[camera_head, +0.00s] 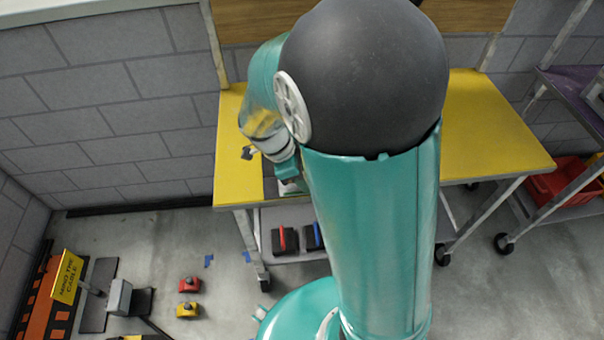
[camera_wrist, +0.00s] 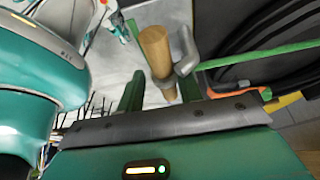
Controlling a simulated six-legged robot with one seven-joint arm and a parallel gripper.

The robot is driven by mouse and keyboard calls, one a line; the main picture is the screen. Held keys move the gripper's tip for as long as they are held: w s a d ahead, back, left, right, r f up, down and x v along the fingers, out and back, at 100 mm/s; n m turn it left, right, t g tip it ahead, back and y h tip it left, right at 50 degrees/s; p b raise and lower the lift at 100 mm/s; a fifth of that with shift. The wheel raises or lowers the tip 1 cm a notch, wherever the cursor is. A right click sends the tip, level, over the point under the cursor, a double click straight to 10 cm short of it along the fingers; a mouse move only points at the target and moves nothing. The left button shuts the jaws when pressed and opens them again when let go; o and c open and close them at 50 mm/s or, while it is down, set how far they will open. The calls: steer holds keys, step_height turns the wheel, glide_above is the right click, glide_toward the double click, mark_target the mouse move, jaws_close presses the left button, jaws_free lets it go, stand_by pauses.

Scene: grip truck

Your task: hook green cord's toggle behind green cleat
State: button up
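In the wrist view, my gripper (camera_wrist: 161,88) has its two green fingers spread apart. A brown wooden toggle (camera_wrist: 155,50) stands up between and beyond them, tilted a little, with a gap visible on each side. I cannot tell how deep it sits between the fingers. A green cord (camera_wrist: 260,55) runs in from the right and ends at a grey bent piece (camera_wrist: 186,50) beside the toggle. I cannot tell whether that piece is the green cleat; no green cleat is clear. In the head view my arm hides the gripper's fingertips and the toggle.
In the wrist view, black curved cables (camera_wrist: 275,40) and an orange piece (camera_wrist: 240,93) lie at the right. In the head view, a yellow table (camera_head: 490,130) stands behind my arm against a block wall (camera_head: 110,100). Red (camera_head: 189,285) and yellow (camera_head: 187,309) items lie on the floor.

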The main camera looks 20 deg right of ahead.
steer(key=shift+w+a, duration=0.25)
steer(key=shift+a, duration=0.25)
steer(key=shift+w+a, duration=0.25)
steer(key=shift+a, duration=0.2)
steer(key=shift+w+r, duration=0.1)
steer(key=shift+r, duration=0.15)
steer(key=s+d+v, duration=0.1)
steer(key=v, duration=1.1)
steer(key=shift+r, duration=0.6)
steer(key=shift+d, duration=0.1)
steer(key=s+d+r+n+t+y, duration=0.1)
steer(key=s+r+n+t+y, duration=0.1)
steer(key=s+n, duration=0.4)
steer(key=s+d+r+n+t+y, duration=0.1)
steer(key=s+r+n+t, duration=0.4)
steer(key=n, duration=1)
steer(key=shift+s+y, duration=0.7)
steer(key=shift+s, duration=0.15)
